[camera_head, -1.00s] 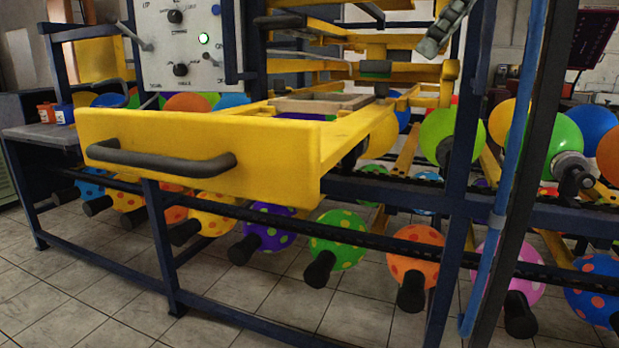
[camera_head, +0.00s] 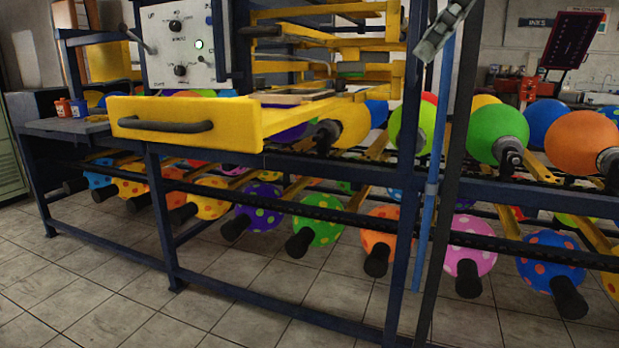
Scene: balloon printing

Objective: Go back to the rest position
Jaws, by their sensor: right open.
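My right gripper (camera_head: 440,36) shows as a small grey shape at the top of the head view, right of the yellow frame. It is open, and I see nothing held in it. It overlaps the dark blue posts of the balloon machine in the picture. The yellow drawer (camera_head: 185,122) with its dark handle (camera_head: 165,125) sticks out from the machine's front, left of the gripper. My left gripper is not in view.
The machine's dark blue lower rail (camera_head: 260,307) runs across the front. Dotted balloons on black holders, such as a green one (camera_head: 318,227), line its lower level. A control panel (camera_head: 184,44) stands behind the drawer. Tiled floor (camera_head: 90,300) in front is clear.

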